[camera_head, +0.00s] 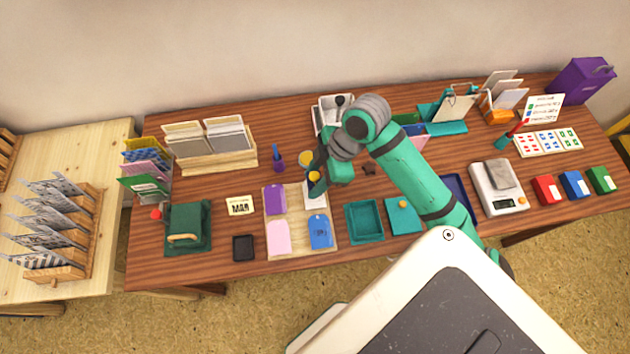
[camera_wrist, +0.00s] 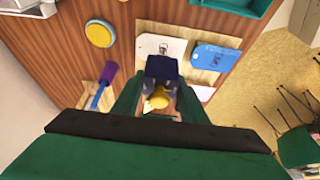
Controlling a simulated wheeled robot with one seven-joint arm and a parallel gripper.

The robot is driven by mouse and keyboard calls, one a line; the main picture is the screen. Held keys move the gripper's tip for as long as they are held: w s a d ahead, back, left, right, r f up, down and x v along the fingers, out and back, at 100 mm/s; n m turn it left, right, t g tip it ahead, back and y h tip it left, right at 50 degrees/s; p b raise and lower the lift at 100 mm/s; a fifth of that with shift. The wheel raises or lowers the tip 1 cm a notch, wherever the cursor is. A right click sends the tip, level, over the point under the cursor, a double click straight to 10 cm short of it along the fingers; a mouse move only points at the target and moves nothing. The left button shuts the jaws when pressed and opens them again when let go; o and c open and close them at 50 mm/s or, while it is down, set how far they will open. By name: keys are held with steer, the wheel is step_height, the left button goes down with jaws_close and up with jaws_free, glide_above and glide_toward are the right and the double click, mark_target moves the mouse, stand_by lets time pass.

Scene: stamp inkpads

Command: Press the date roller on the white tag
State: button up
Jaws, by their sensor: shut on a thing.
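My gripper (camera_head: 316,184) is shut on the date roller, a dark blue block (camera_wrist: 161,68) with a yellow part (camera_wrist: 159,98) facing the wrist camera. In the head view the roller's yellow part (camera_head: 314,176) shows between the fingers. The white tag (camera_head: 312,203) lies at the back right of the wooden board, partly hidden by my gripper.
A blue tag (camera_head: 320,231), a pink tag (camera_head: 278,238) and a purple tag (camera_head: 275,199) share the board (camera_head: 299,243). A round yellow pad (camera_head: 306,158) and a purple-blue stamp (camera_head: 278,159) stand behind. A teal tray (camera_head: 364,238) is to the right.

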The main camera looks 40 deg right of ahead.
mark_target(314, 176)
steer(key=shift+r, duration=1.2)
steer(key=shift+a+r, duration=0.1)
steer(key=shift+r, duration=0.25)
